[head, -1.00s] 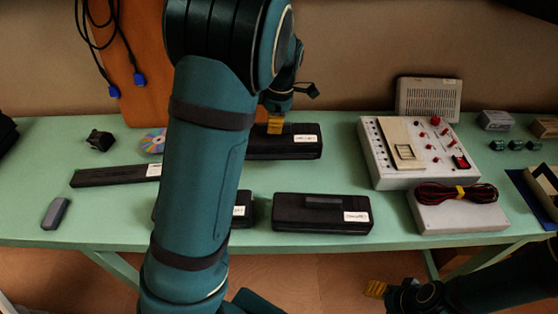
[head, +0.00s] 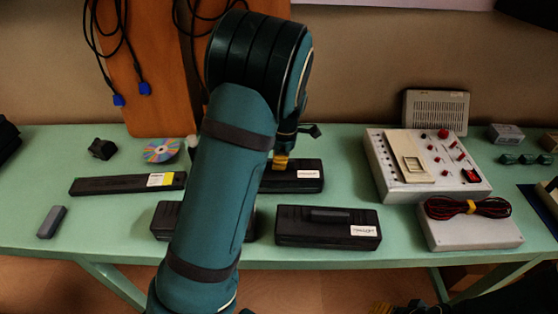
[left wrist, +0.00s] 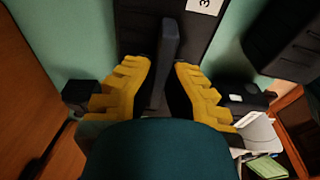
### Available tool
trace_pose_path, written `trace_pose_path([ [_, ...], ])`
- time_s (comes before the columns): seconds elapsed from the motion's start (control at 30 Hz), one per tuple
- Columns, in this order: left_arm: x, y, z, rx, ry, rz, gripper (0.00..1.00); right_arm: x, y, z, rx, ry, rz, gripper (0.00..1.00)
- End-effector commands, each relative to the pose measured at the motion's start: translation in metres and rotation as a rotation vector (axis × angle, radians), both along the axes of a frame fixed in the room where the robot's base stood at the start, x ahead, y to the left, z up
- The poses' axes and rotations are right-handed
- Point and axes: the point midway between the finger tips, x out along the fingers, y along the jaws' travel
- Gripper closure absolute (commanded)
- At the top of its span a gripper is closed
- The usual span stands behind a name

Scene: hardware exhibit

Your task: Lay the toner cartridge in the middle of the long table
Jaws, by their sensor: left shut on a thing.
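A black box-shaped cartridge (head: 312,183) with a white label is at the middle of the long green table (head: 345,160), partly hidden behind my left arm. My left gripper (head: 281,161) is directly above it. In the left wrist view, the yellow fingers (left wrist: 160,85) are shut on the dark raised handle (left wrist: 168,42) of the cartridge, whose label is partly cut off. I cannot tell whether its underside touches the tabletop. Only yellow tips of my right gripper (head: 381,308) show at the bottom edge; its opening cannot be judged.
A similar black labelled box (head: 328,228) lies just in front; another (head: 163,220) is partly behind my arm. A long black bar (head: 127,184), disc (head: 161,150) and small grey block (head: 51,221) are left. A white control panel (head: 425,165) and cable-topped box (head: 470,232) stand right.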

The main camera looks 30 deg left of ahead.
Motion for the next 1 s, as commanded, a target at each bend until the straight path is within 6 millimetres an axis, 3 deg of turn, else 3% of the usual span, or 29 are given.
trace_pose_path([
  [0.13,0.0,0.0,-0.002,0.001,-0.002,0.0,1.0,0.0,0.0,0.0,0.0,0.0,0.0,0.4],
  [0.2,0.0,0.0,-0.002,0.0,0.0,0.0,0.71,0.0,0.0,0.0,0.0,0.0,0.0,0.4],
  [0.23,0.0,0.0,-0.002,0.0,0.0,0.0,0.66,0.0,0.0,0.0,0.0,0.0,0.0,0.4],
  [0.63,0.0,0.0,0.005,0.0,-0.001,0.0,0.66,0.0,0.0,0.002,0.0,0.001,0.0,0.4],
  [1.0,0.005,-0.008,0.075,0.001,-0.004,-0.001,0.66,-0.005,0.001,0.025,0.003,0.011,0.002,0.4],
])
